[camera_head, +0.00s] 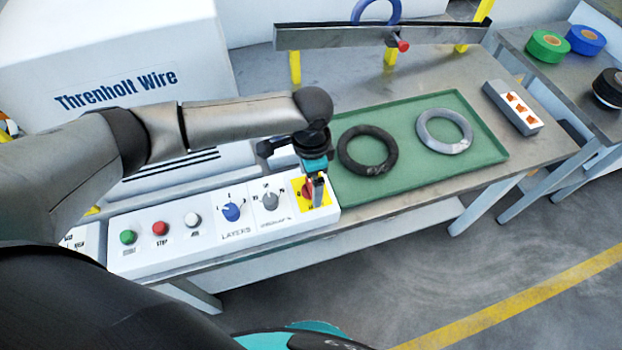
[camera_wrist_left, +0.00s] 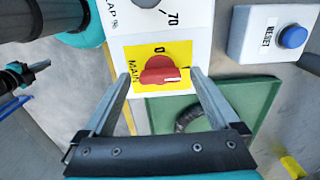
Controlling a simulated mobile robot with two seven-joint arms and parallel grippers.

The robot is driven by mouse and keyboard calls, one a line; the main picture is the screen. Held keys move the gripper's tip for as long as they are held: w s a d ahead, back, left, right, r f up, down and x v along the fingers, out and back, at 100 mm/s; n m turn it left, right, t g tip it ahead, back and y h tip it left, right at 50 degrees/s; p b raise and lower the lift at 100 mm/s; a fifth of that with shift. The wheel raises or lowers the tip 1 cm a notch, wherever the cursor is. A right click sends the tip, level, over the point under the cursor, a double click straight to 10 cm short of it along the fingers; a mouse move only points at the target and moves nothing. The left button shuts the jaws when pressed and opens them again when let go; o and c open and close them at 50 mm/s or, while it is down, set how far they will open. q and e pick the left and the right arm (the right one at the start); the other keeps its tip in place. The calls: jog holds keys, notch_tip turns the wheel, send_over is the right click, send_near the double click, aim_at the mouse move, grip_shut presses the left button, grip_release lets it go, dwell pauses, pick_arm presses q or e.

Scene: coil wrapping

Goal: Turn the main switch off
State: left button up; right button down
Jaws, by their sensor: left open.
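The main switch is a red rotary knob (camera_wrist_left: 160,71) on a yellow plate (camera_wrist_left: 129,55) marked MAIN, with a 0 above the knob in the left wrist view. The knob's white mark points right in that view, away from the 0. In the head view the red knob (camera_head: 307,187) is partly hidden by my left gripper (camera_head: 317,187), which points down over the right end of the white control panel (camera_head: 150,262). In the left wrist view the fingers of my left gripper (camera_wrist_left: 160,77) are open, one on each side of the knob. Contact cannot be told.
Left of the switch are selector knobs (camera_head: 231,211) and a green (camera_head: 128,237), a red and a white button. A green tray (camera_head: 480,152) with a black ring (camera_head: 367,150) and a grey ring (camera_head: 445,131) lies just right. The left wrist view shows a blue RESET button (camera_wrist_left: 292,37).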

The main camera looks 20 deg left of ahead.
pick_arm(q)
jog(key=c, duration=1.4)
jog(key=shift+r+p, duration=0.15)
jog(key=shift+p, duration=0.25)
jog(key=n+p, duration=0.8)
jog(key=p, duration=0.2)
jog(key=shift+s+d+r, duration=0.1)
jog(key=n+p, duration=0.3)
jog(key=n, duration=0.1)
jog(key=shift+n, duration=0.4)
jog(key=n+p, duration=0.2)
jog(key=n, duration=0.1)
jog(key=shift+n+p, duration=0.3)
jog(key=shift+n, duration=0.8)
jog(key=shift+w, duration=0.2)
